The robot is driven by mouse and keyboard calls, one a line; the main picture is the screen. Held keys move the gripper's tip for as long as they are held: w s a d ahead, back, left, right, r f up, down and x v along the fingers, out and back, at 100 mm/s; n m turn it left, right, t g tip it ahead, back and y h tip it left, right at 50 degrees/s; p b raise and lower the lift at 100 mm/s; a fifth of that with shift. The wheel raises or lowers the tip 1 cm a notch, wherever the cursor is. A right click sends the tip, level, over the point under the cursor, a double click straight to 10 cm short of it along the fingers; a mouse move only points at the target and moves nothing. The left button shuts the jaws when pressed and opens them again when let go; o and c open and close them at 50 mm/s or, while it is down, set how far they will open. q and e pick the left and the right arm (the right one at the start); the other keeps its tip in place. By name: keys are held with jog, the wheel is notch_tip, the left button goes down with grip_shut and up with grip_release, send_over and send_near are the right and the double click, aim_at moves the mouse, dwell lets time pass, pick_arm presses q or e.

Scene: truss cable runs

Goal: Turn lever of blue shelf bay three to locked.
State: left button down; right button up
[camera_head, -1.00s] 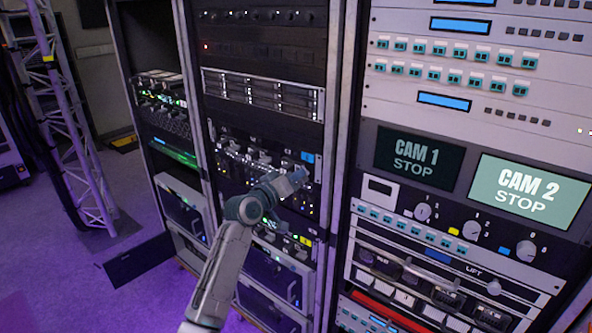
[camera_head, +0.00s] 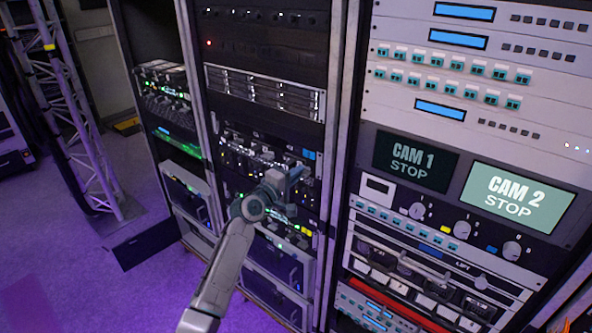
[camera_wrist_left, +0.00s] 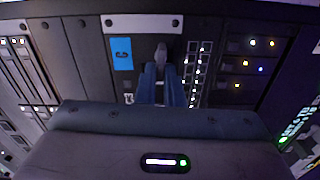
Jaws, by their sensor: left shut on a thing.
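Blue shelf bay three shows in the left wrist view by its blue label (camera_wrist_left: 122,54), which bears a sideways figure that looks like a 3. Beside the label is a grey lever (camera_wrist_left: 162,50), its upper end visible. My left gripper (camera_wrist_left: 163,75) is shut on this lever, with its blue fingers on both sides of it. A small lock mark (camera_wrist_left: 128,99) shows on the panel left of the fingers. In the head view my left gripper (camera_head: 290,178) reaches the middle rack, just below a small blue label (camera_head: 308,155). The lever is not clear there. My right gripper is not in view.
Lit port columns (camera_wrist_left: 197,75) stand close right of the fingers. A rack with CAM screens (camera_head: 415,162) stands at the right. A truss tower (camera_head: 75,120) stands at the left, with open purple floor (camera_head: 70,250) before it.

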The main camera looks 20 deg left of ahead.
pick_arm(q)
jog(key=shift+f+n, duration=0.1)
jog(key=shift+n, duration=0.4)
jog(key=c, duration=1.6)
grip_release()
jog(key=shift+o, duration=0.2)
jog(key=b+v, duration=0.2)
jog(key=v, duration=0.8)
jog(key=shift+s, duration=0.4)
jog(key=shift+a, duration=0.15)
